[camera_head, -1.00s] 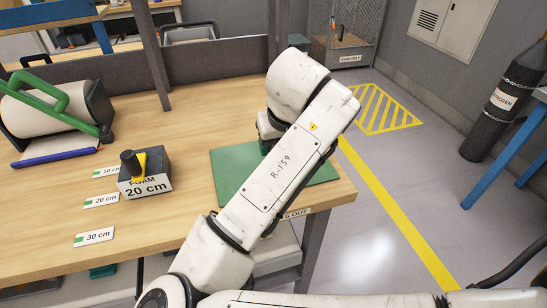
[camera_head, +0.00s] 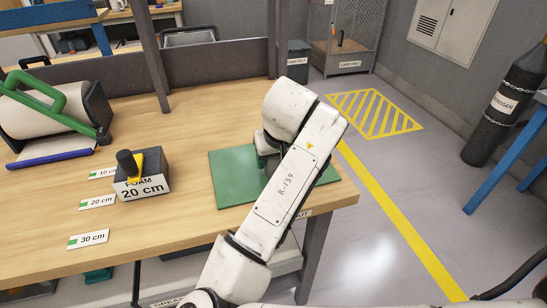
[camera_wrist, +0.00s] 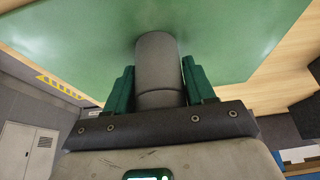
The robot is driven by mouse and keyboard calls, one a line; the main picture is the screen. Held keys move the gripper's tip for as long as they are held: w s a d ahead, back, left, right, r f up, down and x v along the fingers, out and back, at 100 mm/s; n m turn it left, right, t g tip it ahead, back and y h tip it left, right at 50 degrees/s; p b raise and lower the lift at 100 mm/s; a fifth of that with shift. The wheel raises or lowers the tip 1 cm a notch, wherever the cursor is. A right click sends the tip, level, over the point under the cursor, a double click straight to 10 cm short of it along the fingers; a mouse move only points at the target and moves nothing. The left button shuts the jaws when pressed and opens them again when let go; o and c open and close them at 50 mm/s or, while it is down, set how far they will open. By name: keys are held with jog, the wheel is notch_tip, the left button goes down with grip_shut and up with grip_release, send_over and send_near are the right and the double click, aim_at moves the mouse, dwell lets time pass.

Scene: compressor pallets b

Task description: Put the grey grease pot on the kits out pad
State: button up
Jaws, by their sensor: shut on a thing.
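The grey grease pot (camera_wrist: 158,62) is a plain dark grey cylinder in the wrist view. My gripper (camera_wrist: 159,75) is shut on it, with a green finger on either side. The pot's far end is at or just over the green kits out pad (camera_wrist: 75,25); I cannot tell whether it touches. In the head view the pad (camera_head: 228,182) lies at the right end of the wooden bench. My gripper (camera_head: 264,158) is over the pad there, mostly behind my arm, which hides the pot. The pad's label at the bench edge is partly covered by my arm.
Left of the pad stands a foam block (camera_head: 142,180) marked 20 cm with a dark and yellow object on it. Distance labels (camera_head: 88,239) lie along the bench. A large roll holder (camera_head: 50,115) is at far left. The pad's left part is clear.

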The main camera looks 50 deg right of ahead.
jog(key=o, duration=1.1)
jog(key=shift+r+p, duration=0.2)
jog(key=shift+p, duration=0.2)
jog(key=v, duration=1.2)
jog(key=shift+a+f, duration=0.1)
jog(key=shift+f, duration=0.05)
